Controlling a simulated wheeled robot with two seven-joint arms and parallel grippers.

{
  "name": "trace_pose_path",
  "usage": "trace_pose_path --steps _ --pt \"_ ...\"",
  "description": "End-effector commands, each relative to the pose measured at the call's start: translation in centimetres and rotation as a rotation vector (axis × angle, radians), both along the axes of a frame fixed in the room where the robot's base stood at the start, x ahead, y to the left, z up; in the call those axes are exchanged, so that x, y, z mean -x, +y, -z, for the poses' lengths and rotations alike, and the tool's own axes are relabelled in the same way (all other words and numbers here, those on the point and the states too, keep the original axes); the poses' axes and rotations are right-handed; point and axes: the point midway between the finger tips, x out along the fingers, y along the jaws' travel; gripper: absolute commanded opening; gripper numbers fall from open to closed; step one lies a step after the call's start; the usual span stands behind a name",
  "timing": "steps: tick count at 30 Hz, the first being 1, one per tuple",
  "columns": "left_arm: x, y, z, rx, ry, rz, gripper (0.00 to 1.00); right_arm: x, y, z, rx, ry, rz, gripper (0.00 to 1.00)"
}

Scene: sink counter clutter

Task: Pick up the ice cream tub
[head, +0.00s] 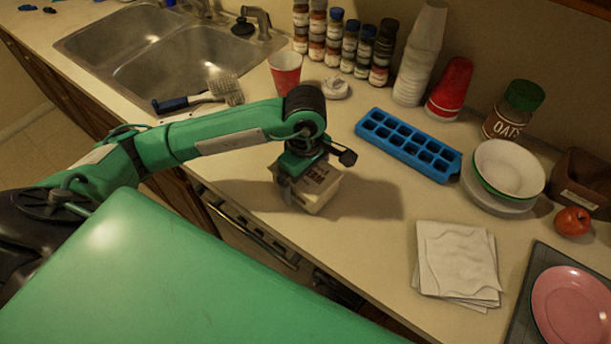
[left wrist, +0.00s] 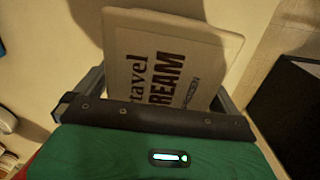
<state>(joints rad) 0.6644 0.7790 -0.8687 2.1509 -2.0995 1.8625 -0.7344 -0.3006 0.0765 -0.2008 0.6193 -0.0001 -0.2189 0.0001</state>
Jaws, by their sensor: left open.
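The ice cream tub (head: 322,194) is a cream-coloured box with dark lettering, standing on the counter near its front edge. Its lid with the dark word "REAM" also shows in the left wrist view (left wrist: 185,45). My left gripper (head: 301,184) is directly over the tub and points down at it. It is open, and in the left wrist view its fingers (left wrist: 155,95) lie on either side of the tub. The gripper hides part of the tub, and I cannot tell whether the fingers touch it. My right gripper is not in view.
A blue ice cube tray (head: 408,144) lies right of the tub, with stacked bowls (head: 508,168) beyond it. White napkins (head: 457,265) lie at the front right. A red cup (head: 286,73) and a brush (head: 190,101) are behind my arm. Counter between tub and napkins is clear.

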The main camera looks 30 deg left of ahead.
Motion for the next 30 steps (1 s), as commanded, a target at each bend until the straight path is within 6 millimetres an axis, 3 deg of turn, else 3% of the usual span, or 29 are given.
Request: trace_pose_path --steps 3,11,23,30 --pt "0.0 0.0 0.0 0.000 0.000 0.000 0.98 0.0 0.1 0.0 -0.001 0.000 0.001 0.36" --pt "0.0 0.0 -0.1 0.001 -0.001 0.000 0.50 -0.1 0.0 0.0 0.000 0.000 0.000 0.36" --pt "-0.1 0.0 -0.8 0.003 -0.002 0.000 0.50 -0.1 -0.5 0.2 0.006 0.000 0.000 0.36" --pt "-0.2 0.0 -4.1 0.002 -0.007 0.000 0.50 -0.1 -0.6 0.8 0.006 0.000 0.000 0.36"
